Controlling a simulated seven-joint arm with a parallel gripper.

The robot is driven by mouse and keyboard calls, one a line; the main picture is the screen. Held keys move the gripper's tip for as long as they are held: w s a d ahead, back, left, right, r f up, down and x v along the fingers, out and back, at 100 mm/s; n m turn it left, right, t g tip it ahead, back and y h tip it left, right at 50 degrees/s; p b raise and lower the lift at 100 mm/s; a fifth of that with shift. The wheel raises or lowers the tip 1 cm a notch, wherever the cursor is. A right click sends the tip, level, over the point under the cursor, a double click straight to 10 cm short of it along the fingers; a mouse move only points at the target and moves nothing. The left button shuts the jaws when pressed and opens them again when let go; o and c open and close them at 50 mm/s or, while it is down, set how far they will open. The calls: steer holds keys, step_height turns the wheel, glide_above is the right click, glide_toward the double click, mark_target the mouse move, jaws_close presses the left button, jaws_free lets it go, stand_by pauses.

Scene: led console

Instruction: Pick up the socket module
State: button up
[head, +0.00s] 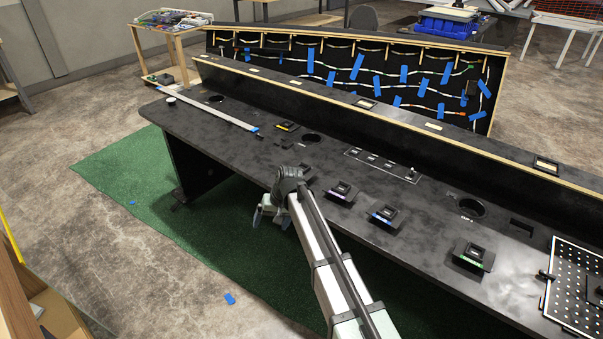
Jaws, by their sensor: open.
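Several small black square modules lie on the black console top (240,150). One has a pink label (342,190), one a blue label (383,214), one a green label (474,256), and one at the back a yellow label (287,126). I cannot tell from their size here which is the socket module. My gripper (270,214) is open and empty, pointing down by the console's front edge, left of the pink-labelled module. My wrist partly hides another dark module (305,172) behind it.
The console has round holes (310,138) and a switch panel (383,164). A long raised ledge (330,92) runs behind, with a wired panel (290,60) beyond. A perforated plate (575,290) lies at right. Green carpet (130,175) is below; a white strip (215,110) lies left.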

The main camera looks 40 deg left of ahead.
steer(key=w+a+r+n, duration=0.1)
steer(key=w+a+r, duration=0.1)
steer(key=w, duration=0.2)
steer(key=w+a+r+n, duration=0.2)
steer(key=w+r, duration=0.1)
steer(key=w, duration=0.1)
steer(key=w+a+r+n+t+h, duration=0.1)
steer(key=w+a+r, duration=0.2)
steer(key=w, duration=0.2)
steer(key=shift+r, duration=0.25)
steer(key=w+a+r+n+t+h, duration=0.15)
steer(key=w+r+n, duration=0.25)
steer(key=w+r, duration=0.65)
glide_above(301, 169)
steer(key=shift+g+h, duration=0.25)
step_height(301, 169, down, 11)
steer(key=shift+a+r, duration=0.15)
steer(key=shift+d+f, duration=0.15)
steer(key=shift+f, duration=1.1)
steer(key=shift+d+f, duration=0.15)
steer(key=shift+f, duration=1.1)
steer(key=c, duration=0.8)
